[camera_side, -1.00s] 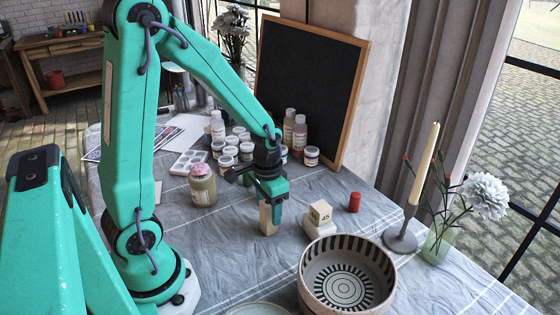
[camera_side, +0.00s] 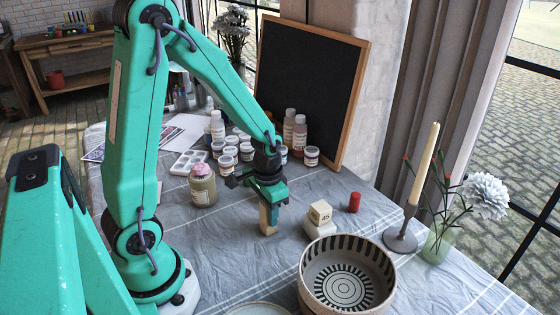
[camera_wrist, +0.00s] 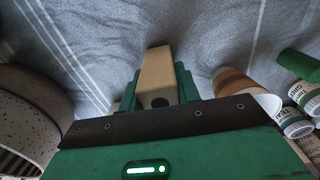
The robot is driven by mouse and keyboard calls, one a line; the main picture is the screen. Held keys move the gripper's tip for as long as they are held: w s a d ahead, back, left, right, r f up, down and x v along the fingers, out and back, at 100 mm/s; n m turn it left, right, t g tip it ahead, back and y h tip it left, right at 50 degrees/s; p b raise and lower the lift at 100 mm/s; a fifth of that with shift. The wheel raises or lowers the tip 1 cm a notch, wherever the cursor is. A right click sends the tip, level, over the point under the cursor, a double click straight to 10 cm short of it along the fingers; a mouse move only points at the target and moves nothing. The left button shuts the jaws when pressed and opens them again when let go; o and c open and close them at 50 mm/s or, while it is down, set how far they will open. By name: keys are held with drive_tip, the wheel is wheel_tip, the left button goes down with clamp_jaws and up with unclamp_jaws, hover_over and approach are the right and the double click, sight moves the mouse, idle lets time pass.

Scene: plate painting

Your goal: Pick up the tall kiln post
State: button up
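The tall kiln post (camera_side: 267,222) is a beige upright block on the grey cloth, in the middle of the side view. My gripper (camera_side: 272,212) points down over it, its fingers on either side of the post's upper part. In the wrist view the post (camera_wrist: 157,72) fills the space between the two green fingers (camera_wrist: 158,92), and they look pressed against it. A dark round hole shows in its end. In the side view the post's foot is at or very near the cloth; I cannot tell any gap beneath it.
A small block marked 45 (camera_side: 320,211) sits on a white block (camera_side: 319,230) to the right, with a red cylinder (camera_side: 354,202) beyond. A striped bowl (camera_side: 388,290) stands front right. A glass jar (camera_side: 203,189) and several paint pots (camera_side: 229,155) stand left and behind.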

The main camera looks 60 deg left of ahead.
drive_tip(key=shift+c, duration=0.6)
drive_tip(key=shift+r, duration=0.15)
drive_tip(key=shift+r, duration=0.7)
wheel_tip(320, 180, up, 3)
drive_tip(key=shift+d+f, duration=0.1)
drive_tip(key=shift+f, duration=0.05)
drive_tip(key=s+d+r, duration=0.4)
drive_tip(key=d+r, duration=0.2)
drive_tip(key=d, duration=0.4)
drive_tip(key=shift+d+r, duration=0.3)
drive_tip(key=shift+d, duration=0.05)
drive_tip(key=shift+s, duration=0.1)
